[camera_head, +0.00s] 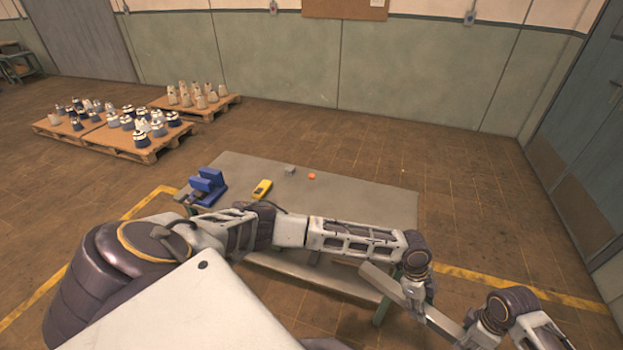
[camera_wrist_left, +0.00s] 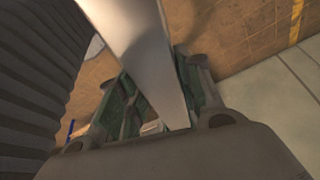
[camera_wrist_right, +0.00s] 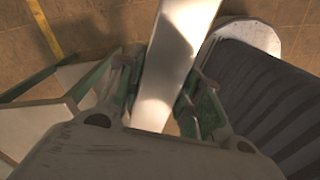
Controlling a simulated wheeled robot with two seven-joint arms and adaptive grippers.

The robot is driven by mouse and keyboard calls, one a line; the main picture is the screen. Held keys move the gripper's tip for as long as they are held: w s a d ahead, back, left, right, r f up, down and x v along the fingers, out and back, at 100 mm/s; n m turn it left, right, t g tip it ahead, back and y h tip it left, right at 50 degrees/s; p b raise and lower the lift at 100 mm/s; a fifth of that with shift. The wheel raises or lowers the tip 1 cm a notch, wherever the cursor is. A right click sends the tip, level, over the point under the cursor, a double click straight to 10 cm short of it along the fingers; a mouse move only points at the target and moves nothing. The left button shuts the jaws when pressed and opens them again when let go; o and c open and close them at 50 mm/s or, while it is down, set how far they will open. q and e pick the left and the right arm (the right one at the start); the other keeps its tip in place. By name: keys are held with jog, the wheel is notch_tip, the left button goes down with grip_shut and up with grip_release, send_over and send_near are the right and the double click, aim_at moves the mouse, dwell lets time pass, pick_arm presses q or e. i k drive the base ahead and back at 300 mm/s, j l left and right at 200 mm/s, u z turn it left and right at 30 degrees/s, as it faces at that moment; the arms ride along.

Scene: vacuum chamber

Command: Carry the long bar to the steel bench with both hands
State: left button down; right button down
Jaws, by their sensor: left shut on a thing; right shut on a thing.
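The long bar (camera_head: 440,323) is a plain grey metal bar, held at a slant in the head view. My left gripper (camera_head: 414,292) is shut on the bar near its far end; the left wrist view shows the bar (camera_wrist_left: 148,62) between the fingers. My right gripper (camera_head: 474,336) is shut on the bar nearer the bottom edge; the right wrist view shows the bar (camera_wrist_right: 172,65) between green-padded fingers. The steel bench (camera_head: 345,196) stands ahead, partly hidden by my left arm. The bar's far end overlaps the bench's front right side in the picture; I cannot tell their gap.
On the bench are a blue vise (camera_head: 207,187), a yellow device (camera_head: 262,189), a small grey block (camera_head: 290,170) and an orange piece (camera_head: 312,176). The bench top's right part is bare. Pallets with cones (camera_head: 205,103) stand back left. Floor right of the bench is clear.

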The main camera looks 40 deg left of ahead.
aim_at(322, 205)
jog(key=i+j+u, duration=0.85)
jog(key=i+u, duration=0.4)
jog(key=i+j, duration=0.05)
jog(key=i, duration=0.05)
